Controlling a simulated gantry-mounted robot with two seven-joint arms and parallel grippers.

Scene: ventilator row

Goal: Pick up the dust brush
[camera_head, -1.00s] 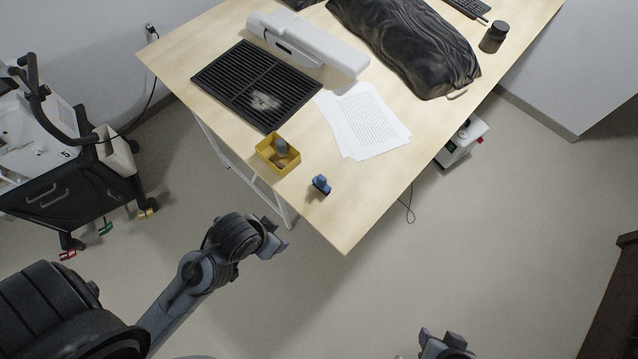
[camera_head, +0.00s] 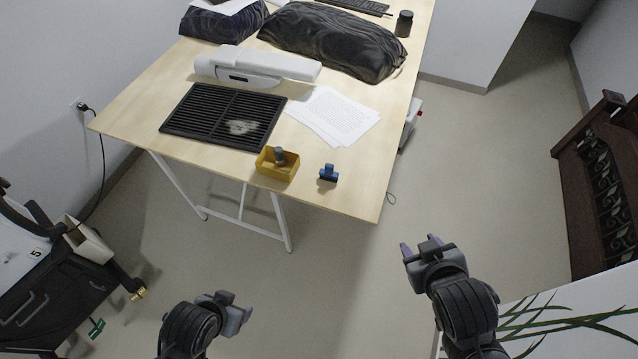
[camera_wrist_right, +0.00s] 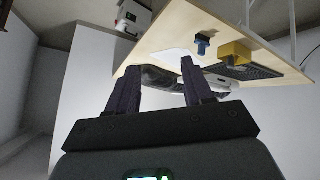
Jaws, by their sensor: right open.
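A small blue object (camera_head: 328,173), which looks like the dust brush, stands on the wooden table (camera_head: 362,200) near its front edge. It also shows in the right wrist view (camera_wrist_right: 202,44). My right gripper (camera_head: 420,246) is open and empty, off the table, in front and to the right of the blue object. In the right wrist view its two fingers (camera_wrist_right: 158,82) are spread with nothing between them. My left gripper (camera_head: 236,308) is low at the front, well away from the table; whether its jaws are open is unclear.
A yellow box (camera_head: 277,170) holding a grey item sits left of the blue object. Behind are a black grille (camera_head: 205,115) with a pale dusty patch, papers (camera_head: 335,115), a white device (camera_head: 258,66) and a dark covered bundle (camera_head: 330,40). A cart (camera_head: 50,285) stands at left.

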